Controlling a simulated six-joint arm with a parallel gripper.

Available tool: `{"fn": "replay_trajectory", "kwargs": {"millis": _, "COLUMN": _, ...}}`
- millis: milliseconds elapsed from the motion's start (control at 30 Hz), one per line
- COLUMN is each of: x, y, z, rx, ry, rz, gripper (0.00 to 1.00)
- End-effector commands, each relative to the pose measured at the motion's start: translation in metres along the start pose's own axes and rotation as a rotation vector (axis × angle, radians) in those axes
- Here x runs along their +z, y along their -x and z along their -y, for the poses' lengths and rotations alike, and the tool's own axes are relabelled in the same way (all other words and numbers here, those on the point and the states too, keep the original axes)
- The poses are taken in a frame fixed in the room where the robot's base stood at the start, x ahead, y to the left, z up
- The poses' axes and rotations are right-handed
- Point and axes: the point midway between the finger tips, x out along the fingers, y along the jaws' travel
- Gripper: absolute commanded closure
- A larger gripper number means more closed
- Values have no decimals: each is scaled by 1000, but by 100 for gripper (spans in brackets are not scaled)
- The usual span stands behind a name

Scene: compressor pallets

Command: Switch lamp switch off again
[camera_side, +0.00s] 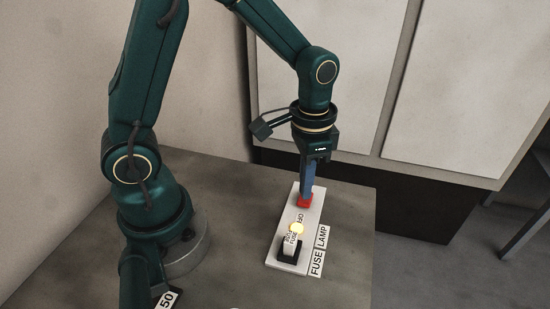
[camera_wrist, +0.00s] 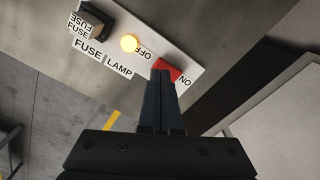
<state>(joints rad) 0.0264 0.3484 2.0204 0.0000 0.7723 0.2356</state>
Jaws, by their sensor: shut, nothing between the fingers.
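The lamp switch is a red rocker (camera_side: 304,201) on a white panel (camera_side: 286,262) that lies on the table. In the wrist view the red switch (camera_wrist: 170,70) sits between the labels OFF and ON. A small round lamp (camera_side: 297,228) on the panel glows yellow; it also shows in the wrist view (camera_wrist: 129,43). My gripper (camera_side: 307,193) is shut and empty, pointing down with its fingertips at the red switch. In the wrist view my fingertips (camera_wrist: 162,76) cover part of the switch. I cannot tell whether they touch it.
A black fuse holder with a white block labelled FUSE (camera_side: 290,245) stands on the panel beside the lamp. FUSE and LAMP labels (camera_side: 319,249) lie along the panel's edge. The grey table (camera_side: 345,215) is clear around the panel. Pale cabinet doors (camera_side: 320,80) stand behind.

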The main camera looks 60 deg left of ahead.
Motion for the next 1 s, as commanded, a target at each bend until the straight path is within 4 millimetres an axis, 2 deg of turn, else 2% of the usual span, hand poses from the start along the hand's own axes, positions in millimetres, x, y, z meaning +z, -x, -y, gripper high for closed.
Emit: {"fn": "replay_trajectory", "kwargs": {"millis": 1000, "x": 0, "y": -14, "z": 0, "rx": 0, "ry": 0, "rz": 1, "gripper": 100}}
